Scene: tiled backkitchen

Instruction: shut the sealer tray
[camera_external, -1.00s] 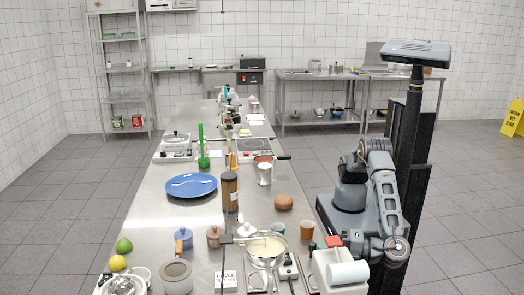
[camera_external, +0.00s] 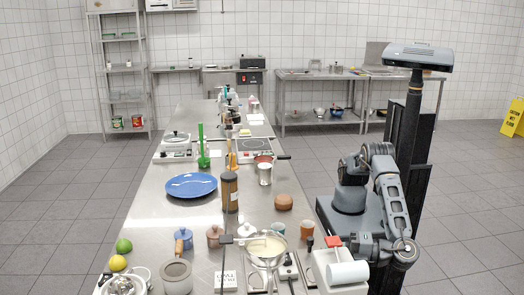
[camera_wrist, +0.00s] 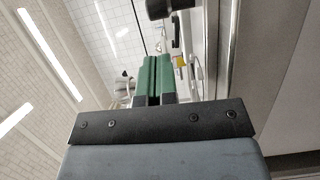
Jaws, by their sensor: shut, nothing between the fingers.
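I cannot pick out the sealer tray for certain. A white machine with a pale roll (camera_external: 347,273) and a red part on top (camera_external: 333,241) stands at the near right edge of the long steel counter; it may be the sealer, but no tray shows clearly on it. My gripper's green fingers (camera_wrist: 154,62) are together and empty in the wrist view. In the external view my forearm lies low beside the counter, reaching left just behind the white machine. The fingertips are not clear there, and I cannot tell whether they touch anything.
The steel counter (camera_external: 150,208) is crowded at its near end. A pan (camera_external: 265,247) stands left of the white machine, with cups (camera_external: 307,228) and a brown round item (camera_external: 284,202) beyond. A blue plate (camera_external: 191,185) lies farther back.

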